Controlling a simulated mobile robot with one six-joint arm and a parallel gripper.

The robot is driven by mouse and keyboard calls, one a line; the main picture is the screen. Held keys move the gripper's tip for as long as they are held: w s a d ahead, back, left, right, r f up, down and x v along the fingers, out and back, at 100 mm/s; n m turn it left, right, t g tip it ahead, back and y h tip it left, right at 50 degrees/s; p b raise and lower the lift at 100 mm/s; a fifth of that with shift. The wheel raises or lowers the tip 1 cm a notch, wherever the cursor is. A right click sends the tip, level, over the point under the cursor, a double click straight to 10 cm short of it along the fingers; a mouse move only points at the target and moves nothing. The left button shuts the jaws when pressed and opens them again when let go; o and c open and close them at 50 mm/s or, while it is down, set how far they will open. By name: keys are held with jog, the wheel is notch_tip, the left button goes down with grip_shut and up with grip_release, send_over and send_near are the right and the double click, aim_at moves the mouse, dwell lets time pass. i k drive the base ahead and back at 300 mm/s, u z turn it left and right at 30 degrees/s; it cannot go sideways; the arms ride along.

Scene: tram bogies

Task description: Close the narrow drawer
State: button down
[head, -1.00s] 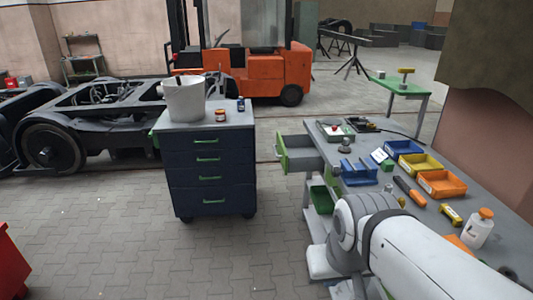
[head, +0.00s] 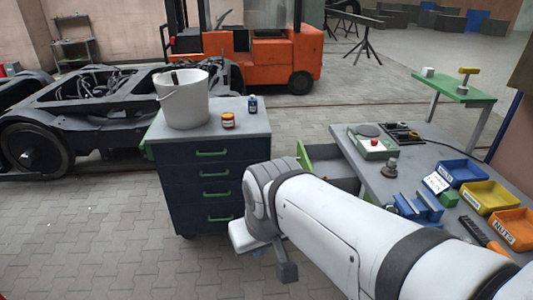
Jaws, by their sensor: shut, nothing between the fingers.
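The narrow drawer (head: 322,152), with a green front and side, juts out from the left side of the grey workbench (head: 405,160). It stands open toward the blue cabinet. My arm passes in front of it and hides its lower part. The arm's white and grey joint is just left of and below the drawer in the picture. The fingers of my gripper cannot be made out; a dark grey part hangs below the arm, and I cannot tell what it is. No contact with the drawer shows.
A blue drawer cabinet (head: 205,185) with green handles stands close left of the open drawer, holding a white bucket (head: 183,100), a jar (head: 228,121) and a small bottle. Blue, yellow and orange bins (head: 488,197) line the bench. Paved floor lies free at lower left.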

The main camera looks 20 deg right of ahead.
aim_at(328, 160)
jog(key=z, duration=0.35)
jog(key=i, duration=1.25)
jog(key=z, duration=0.75)
jog(key=k, duration=0.9)
jog(key=z, duration=0.2)
jog(key=i, duration=0.9)
jog(key=u, duration=0.1)
